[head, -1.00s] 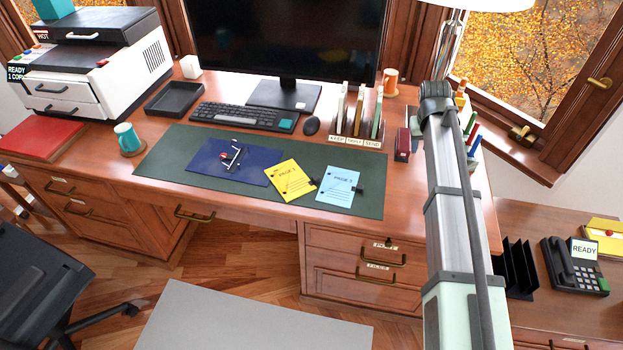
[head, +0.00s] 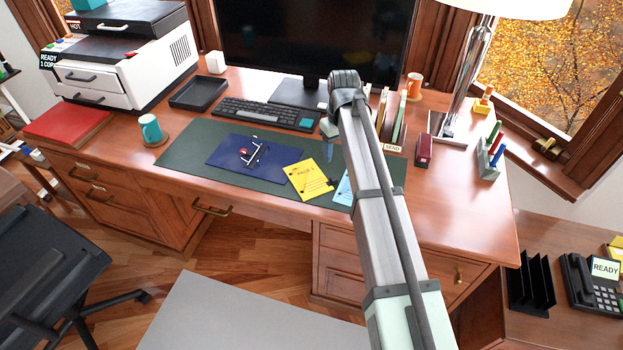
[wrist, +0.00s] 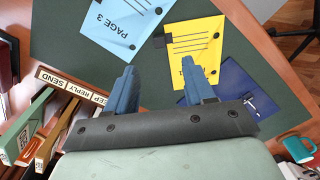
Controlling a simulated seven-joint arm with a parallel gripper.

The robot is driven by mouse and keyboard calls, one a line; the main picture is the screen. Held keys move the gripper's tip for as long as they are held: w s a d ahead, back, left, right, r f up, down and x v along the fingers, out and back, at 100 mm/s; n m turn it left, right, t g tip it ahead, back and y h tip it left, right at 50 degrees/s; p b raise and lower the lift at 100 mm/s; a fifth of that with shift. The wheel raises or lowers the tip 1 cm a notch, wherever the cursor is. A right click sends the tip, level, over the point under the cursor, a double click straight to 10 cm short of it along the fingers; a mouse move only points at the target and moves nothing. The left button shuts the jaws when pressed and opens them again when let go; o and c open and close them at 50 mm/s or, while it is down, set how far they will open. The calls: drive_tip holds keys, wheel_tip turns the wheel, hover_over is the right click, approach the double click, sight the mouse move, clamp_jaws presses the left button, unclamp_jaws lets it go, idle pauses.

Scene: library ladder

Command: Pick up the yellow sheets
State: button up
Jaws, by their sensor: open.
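The yellow sheets (head: 306,181), labelled as a page with dark clips or spots, lie on the green desk mat (head: 190,150), overlapping the right edge of a navy folder (head: 226,148). They also show in the wrist view (wrist: 193,42), upper right of centre. My gripper (wrist: 160,82) is open and empty, its two blue fingers apart. The right finger overlaps the near end of the yellow sheets in the picture; I cannot tell the height. In the head view my gripper (head: 327,146) hangs over the mat behind the yellow sheets, partly hidden by my arm.
Light blue sheets (wrist: 125,24) marked PAGE 3 lie beside the yellow ones. A sorter (wrist: 72,84) with upright folders stands close to my gripper. The keyboard (head: 255,113) and monitor stand behind. The mat's left part is clear.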

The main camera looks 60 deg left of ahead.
sight(335, 179)
wheel_tip(335, 179, down, 11)
drive_tip(key=shift+d+r, duration=0.1)
drive_tip(key=shift+r, duration=0.1)
idle(0.5)
clamp_jaws()
idle(0.4)
